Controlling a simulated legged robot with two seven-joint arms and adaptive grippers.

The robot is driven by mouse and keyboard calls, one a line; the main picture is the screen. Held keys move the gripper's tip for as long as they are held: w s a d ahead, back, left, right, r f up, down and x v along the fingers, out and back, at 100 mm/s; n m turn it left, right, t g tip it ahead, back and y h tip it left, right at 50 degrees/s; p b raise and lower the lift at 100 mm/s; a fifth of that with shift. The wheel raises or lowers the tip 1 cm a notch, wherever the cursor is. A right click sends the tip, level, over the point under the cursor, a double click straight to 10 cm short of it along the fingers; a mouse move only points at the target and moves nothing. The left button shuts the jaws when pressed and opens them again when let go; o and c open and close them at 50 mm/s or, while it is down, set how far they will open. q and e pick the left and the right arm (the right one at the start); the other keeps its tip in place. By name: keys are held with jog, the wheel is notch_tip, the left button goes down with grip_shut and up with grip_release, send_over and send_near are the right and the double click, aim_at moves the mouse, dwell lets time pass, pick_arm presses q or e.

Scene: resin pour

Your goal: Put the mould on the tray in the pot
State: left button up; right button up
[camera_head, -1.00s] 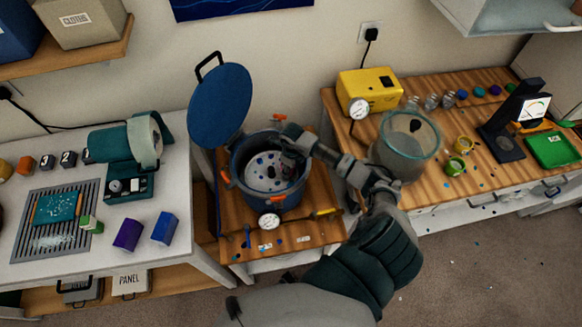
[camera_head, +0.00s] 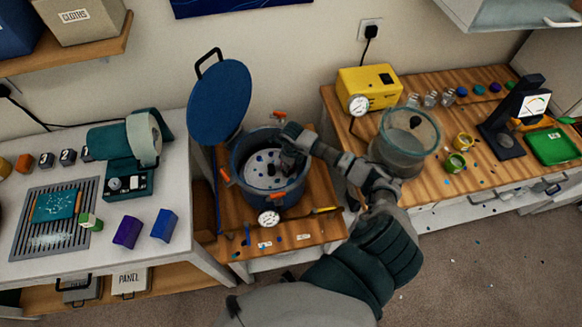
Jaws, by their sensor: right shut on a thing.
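The blue pot (camera_head: 262,199) stands on a wooden stand with its round blue lid (camera_head: 221,102) raised open at the back left. Inside lies a pale, spotted round tray (camera_head: 262,177). My right gripper (camera_head: 289,163) reaches into the pot from the right, over the right part of the tray. It is shut on the mould, which is mostly hidden by the fingers and the pot's shade. I cannot tell whether the mould touches the tray. My left gripper is out of view.
Orange clamps (camera_head: 224,176) stick out around the pot's rim. A gauge (camera_head: 268,219) is at its front. A clear chamber (camera_head: 404,150) and yellow pump (camera_head: 369,88) stand to the right. Purple (camera_head: 127,233) and blue (camera_head: 165,225) blocks sit on the left table.

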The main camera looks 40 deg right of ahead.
jog(key=shift+s+a+f, duration=0.15)
jog(key=shift+s+f, duration=0.05)
jog(key=shift+f, duration=0.25)
jog(key=shift+s+a+f+b, duration=0.15)
jog(key=shift+s+f+b, duration=0.1)
jog(key=shift+f+b, duration=0.05)
jog(key=shift+f, duration=0.15)
jog(key=shift+c, duration=0.8)
jog(key=o, duration=1.3)
jog(key=shift+o, duration=1.2)
jog(key=shift+w+a, duration=0.15)
jog(key=shift+w+d, duration=0.15)
jog(key=shift+d, duration=0.1)
